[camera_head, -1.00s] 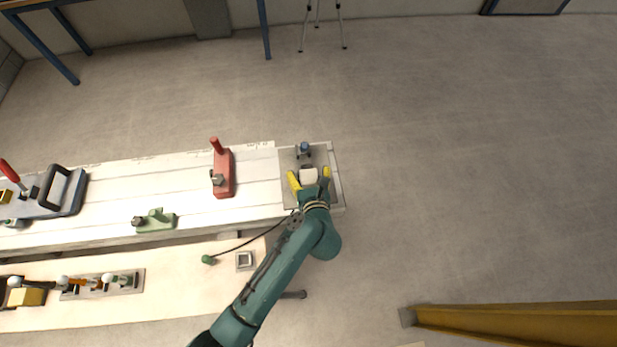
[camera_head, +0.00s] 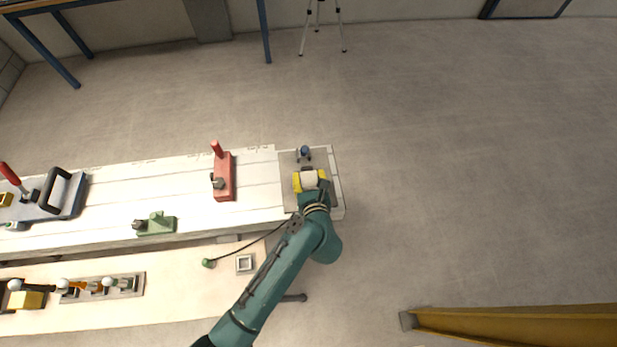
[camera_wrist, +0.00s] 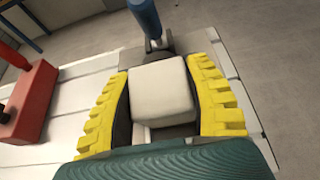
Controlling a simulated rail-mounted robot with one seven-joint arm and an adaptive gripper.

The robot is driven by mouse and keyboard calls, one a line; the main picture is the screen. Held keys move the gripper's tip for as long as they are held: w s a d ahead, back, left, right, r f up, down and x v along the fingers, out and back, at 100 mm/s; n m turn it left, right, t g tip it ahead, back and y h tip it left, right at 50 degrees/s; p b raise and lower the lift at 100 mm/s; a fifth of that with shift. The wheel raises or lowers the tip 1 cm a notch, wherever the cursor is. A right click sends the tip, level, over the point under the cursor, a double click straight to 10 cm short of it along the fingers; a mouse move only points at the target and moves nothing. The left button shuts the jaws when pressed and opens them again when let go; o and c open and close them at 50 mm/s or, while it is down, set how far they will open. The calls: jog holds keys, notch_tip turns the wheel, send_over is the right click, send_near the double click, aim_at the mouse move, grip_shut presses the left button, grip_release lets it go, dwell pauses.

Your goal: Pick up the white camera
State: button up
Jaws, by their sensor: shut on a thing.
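The white camera (camera_head: 309,181) is a small white block at the right end of the white bench, on a grey plate (camera_head: 288,163). My gripper (camera_head: 310,182) has yellow ridged fingers, shut on the camera from both sides. In the wrist view the white camera (camera_wrist: 162,92) sits between the two yellow fingers (camera_wrist: 163,98).
A blue-topped post (camera_head: 304,151) stands just beyond the camera; it is close in the wrist view (camera_wrist: 146,18). A red clamp (camera_head: 223,176) and a green fixture (camera_head: 155,223) stand to the left on the bench. Open floor lies to the right.

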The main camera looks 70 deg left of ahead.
notch_tip(320, 180, up, 18)
jog(key=p, duration=0.3)
jog(key=shift+f+p, duration=0.25)
jog(key=shift+p, duration=0.05)
jog(key=h+p, duration=0.1)
jog(key=p, duration=0.5)
send_over(308, 175)
jog(key=f, duration=1)
jog(key=shift+w+d, duration=0.2)
jog(key=shift+d, duration=0.05)
jog(key=shift+s+a+f+h+p, duration=0.1)
jog(key=shift+s+f+h+p, duration=0.05)
jog(key=shift+h+p, duration=0.2)
jog(key=shift+a, duration=0.15)
jog(key=shift+r+p, duration=0.2)
jog(key=shift+p, duration=0.45)
